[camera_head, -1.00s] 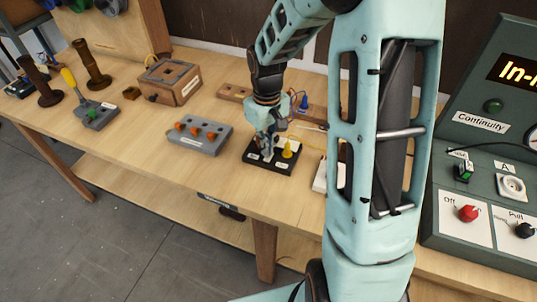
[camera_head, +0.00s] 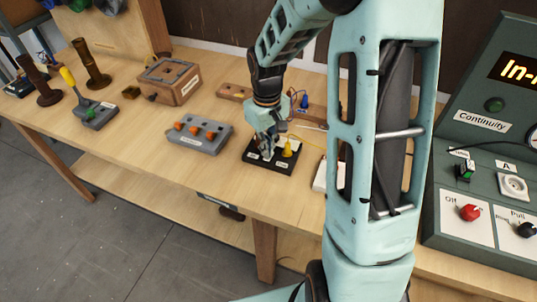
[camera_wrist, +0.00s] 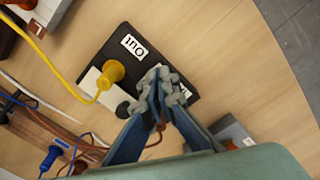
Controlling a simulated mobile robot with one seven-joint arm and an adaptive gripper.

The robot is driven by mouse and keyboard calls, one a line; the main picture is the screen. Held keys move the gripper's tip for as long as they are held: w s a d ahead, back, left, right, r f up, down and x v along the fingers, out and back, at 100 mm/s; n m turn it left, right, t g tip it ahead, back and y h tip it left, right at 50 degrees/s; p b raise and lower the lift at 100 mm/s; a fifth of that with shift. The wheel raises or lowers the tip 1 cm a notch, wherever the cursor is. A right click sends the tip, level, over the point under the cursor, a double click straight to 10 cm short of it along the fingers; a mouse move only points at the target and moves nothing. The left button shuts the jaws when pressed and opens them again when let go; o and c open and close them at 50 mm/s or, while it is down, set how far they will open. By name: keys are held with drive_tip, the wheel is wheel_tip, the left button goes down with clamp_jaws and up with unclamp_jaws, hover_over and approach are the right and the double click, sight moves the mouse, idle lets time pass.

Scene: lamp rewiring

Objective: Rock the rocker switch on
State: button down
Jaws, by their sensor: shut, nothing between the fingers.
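My gripper (camera_head: 266,151) is shut and empty. Its fingertips are over the black block (camera_head: 259,162) on the bench; I cannot tell whether they touch it. In the wrist view, the closed fingertips (camera_wrist: 158,80) cover part of this block (camera_wrist: 150,58). The block has white labels and a pale plate with a yellow plug (camera_wrist: 113,70). A dark round part (camera_wrist: 125,109) shows beside the fingers. Any rocker at the fingertips is hidden. A small black and green switch (camera_head: 465,170) is on the test panel at right, apart from my gripper.
A grey block with orange parts (camera_head: 198,136) lies left of my gripper. A wooden box (camera_head: 168,82) stands behind it. A yellow cable (camera_wrist: 55,70) and blue leads lie near the black block. The test panel (camera_head: 482,150) stands at right. Bare bench (camera_head: 130,150) is at front left.

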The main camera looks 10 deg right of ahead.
drive_tip(key=shift+f+b, duration=0.5)
drive_tip(key=shift+f, duration=0.25)
drive_tip(key=shift+r, duration=0.1)
drive_tip(key=shift+r+p, duration=2.65)
drive_tip(key=shift+r, duration=0.85)
drive_tip(key=shift+f, duration=0.1)
